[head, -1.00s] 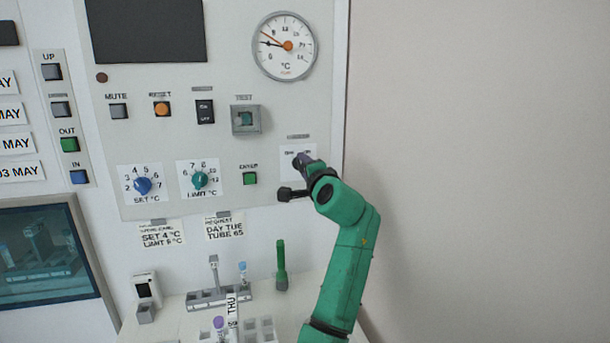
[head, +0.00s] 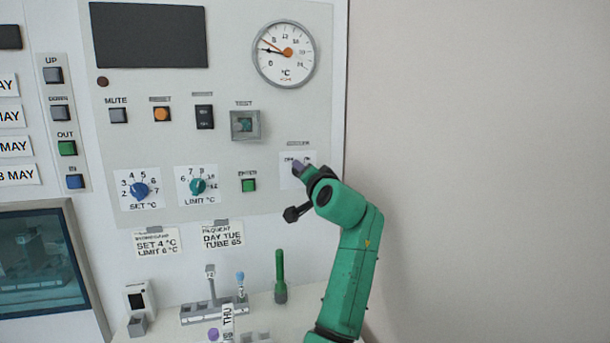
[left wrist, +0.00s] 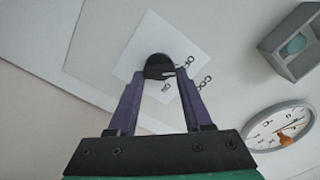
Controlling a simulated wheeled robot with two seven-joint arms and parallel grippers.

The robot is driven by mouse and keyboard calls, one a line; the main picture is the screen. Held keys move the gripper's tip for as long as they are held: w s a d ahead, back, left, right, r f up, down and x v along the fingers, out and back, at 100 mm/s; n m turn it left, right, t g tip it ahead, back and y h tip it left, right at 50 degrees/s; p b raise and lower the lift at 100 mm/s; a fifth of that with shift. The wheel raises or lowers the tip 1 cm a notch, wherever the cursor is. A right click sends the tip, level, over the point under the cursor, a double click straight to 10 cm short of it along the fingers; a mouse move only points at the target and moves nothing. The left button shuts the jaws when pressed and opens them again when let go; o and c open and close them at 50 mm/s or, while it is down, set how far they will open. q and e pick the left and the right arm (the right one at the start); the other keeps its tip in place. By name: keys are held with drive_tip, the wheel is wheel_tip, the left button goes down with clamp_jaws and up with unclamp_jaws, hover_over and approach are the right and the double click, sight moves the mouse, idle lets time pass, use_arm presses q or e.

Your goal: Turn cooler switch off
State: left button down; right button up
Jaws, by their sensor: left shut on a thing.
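The cooler switch is a black knob (left wrist: 160,66) on a white label plate (left wrist: 180,42) in the left wrist view. In the head view the plate (head: 286,178) sits at the panel's lower right, and my gripper hides the knob there. My left gripper (head: 299,168), with purple fingers, reaches the plate from the lower right. In the left wrist view the left gripper (left wrist: 167,75) has its fingertips on both sides of the knob, shut on it. A small white mark shows on the knob. My right gripper is not in view.
A round temperature gauge (head: 285,54) is above the switch, and a boxed TEST button (head: 245,125) is up to its left. A green ENTER button (head: 248,185) and a LIMIT dial (head: 198,186) are left of it. A tube rack (head: 214,312) stands below. The right wall is bare.

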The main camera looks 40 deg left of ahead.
use_arm(q)
drive_tip(key=shift+r, duration=0.3)
drive_tip(key=shift+c, duration=2.2)
unclamp_jaws()
drive_tip(key=shift+o, duration=0.6)
drive_tip(key=shift+a+f, duration=0.15)
drive_tip(key=shift+f, duration=0.1)
drive_tip(key=b+v, duration=0.4)
drive_tip(key=v, duration=1)
drive_tip(key=shift+d+b, duration=0.2)
drive_tip(key=shift+b, duration=0.1)
drive_tip(key=shift+s, duration=0.15)
